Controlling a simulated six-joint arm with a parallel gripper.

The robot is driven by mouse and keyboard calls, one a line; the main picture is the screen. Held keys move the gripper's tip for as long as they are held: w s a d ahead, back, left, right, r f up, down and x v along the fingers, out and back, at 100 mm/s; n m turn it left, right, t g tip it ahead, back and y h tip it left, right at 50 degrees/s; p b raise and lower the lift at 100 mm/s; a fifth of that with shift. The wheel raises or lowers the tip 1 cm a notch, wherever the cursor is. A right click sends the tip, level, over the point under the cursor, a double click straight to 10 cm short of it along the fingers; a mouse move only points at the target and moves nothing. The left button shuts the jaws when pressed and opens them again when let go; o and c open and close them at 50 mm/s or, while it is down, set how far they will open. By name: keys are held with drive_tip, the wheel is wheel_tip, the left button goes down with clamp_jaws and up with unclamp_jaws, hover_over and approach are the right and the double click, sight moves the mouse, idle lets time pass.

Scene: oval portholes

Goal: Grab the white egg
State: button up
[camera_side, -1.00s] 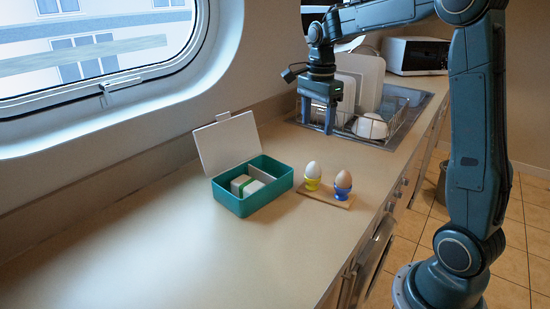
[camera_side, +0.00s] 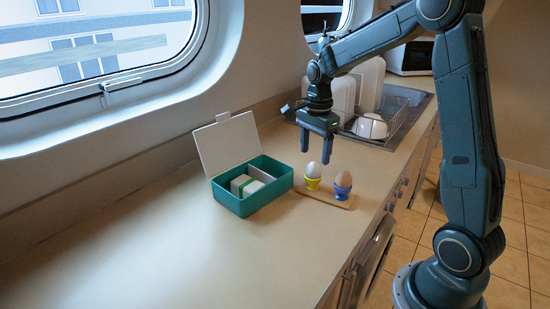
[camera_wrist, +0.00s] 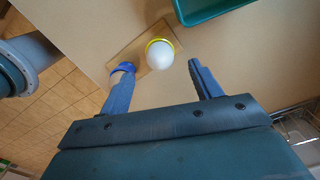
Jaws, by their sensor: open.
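The white egg (camera_side: 313,169) stands upright in a yellow egg cup (camera_side: 312,184) on a small wooden board (camera_side: 325,198). In the wrist view the white egg (camera_wrist: 160,58) lies ahead of the fingertips, between their lines. A brown egg (camera_side: 343,180) sits in a blue egg cup (camera_side: 341,194) to its right; in the wrist view the left finger mostly hides it. My gripper (camera_side: 316,158) is open and empty, pointing down. In the side view its fingertips appear just above and behind the white egg, apart from it.
A teal lunch box (camera_side: 233,205) with its white lid (camera_side: 228,144) raised stands left of the board. A dish rack (camera_side: 400,123) with a white bowl (camera_side: 370,126) and boards is behind. The counter (camera_side: 160,260) in front is clear.

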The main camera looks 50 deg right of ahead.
sight(314, 164)
drive_tip(key=shift+f, duration=2.45)
drive_tip(key=c, duration=0.7)
